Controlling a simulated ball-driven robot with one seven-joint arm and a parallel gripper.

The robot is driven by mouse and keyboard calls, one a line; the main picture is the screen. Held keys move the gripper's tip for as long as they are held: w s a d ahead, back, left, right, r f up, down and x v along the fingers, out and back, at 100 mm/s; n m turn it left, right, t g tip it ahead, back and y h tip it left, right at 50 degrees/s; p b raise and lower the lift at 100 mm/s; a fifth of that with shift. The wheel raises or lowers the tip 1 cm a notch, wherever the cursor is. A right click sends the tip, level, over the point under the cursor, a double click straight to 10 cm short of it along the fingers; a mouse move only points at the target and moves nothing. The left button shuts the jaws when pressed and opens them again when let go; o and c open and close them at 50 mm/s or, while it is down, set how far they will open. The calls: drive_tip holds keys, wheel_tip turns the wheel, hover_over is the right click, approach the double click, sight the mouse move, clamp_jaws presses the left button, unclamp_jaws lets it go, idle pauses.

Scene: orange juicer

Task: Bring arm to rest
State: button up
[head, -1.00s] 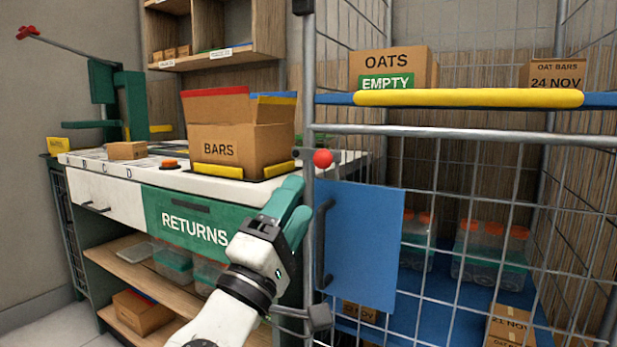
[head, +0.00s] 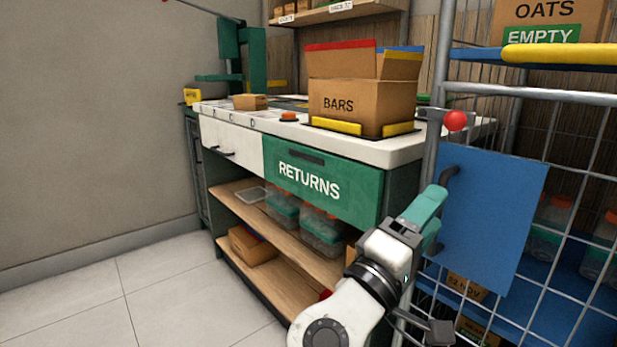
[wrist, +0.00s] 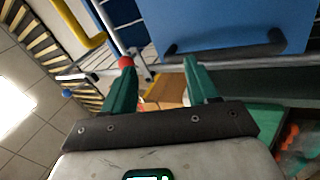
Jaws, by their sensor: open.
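My gripper (head: 432,212) has green fingers and is at the right of centre in the head view, in front of the cage and beside its blue panel (head: 495,215). In the wrist view my gripper (wrist: 160,75) shows its two green fingers spread apart, with nothing held between them. The blue panel (wrist: 225,25) with its dark handle (wrist: 225,47) lies beyond the fingertips there. I cannot tell from the pictures whether a finger touches the cage.
The bench with the green RETURNS drawer (head: 320,187) stands left of my gripper. An open BARS box (head: 360,103) sits on it. A red ball knob (head: 456,120) is on the cage's edge. Floor (head: 150,290) at the lower left is clear.

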drive_tip(key=s+d+f+m+g+y, duration=0.1)
drive_tip(key=s+d+f+g+y, duration=0.2)
drive_tip(key=f, duration=0.7)
drive_tip(key=s+d+f+m+g+y, duration=0.15)
drive_tip(key=s+d+f+y, duration=0.35)
drive_tip(key=f, duration=0.6)
drive_tip(key=s+d+f+m+g+y, duration=0.1)
drive_tip(key=s+d+f+g+y, duration=0.3)
drive_tip(key=f, duration=0.6)
drive_tip(key=s+a+f+m+g+y, duration=0.1)
drive_tip(key=s+a+f+g+y, duration=0.15)
drive_tip(key=s+f, duration=0.65)
drive_tip(key=s+a+f+m+g+y, duration=0.1)
drive_tip(key=s+f+y, duration=0.3)
drive_tip(key=s+f, duration=0.55)
wheel_tip(320, 180, up, 39)
drive_tip(key=s+p, duration=0.2)
drive_tip(key=p, duration=3.4)
drive_tip(key=shift+d+r, duration=0.15)
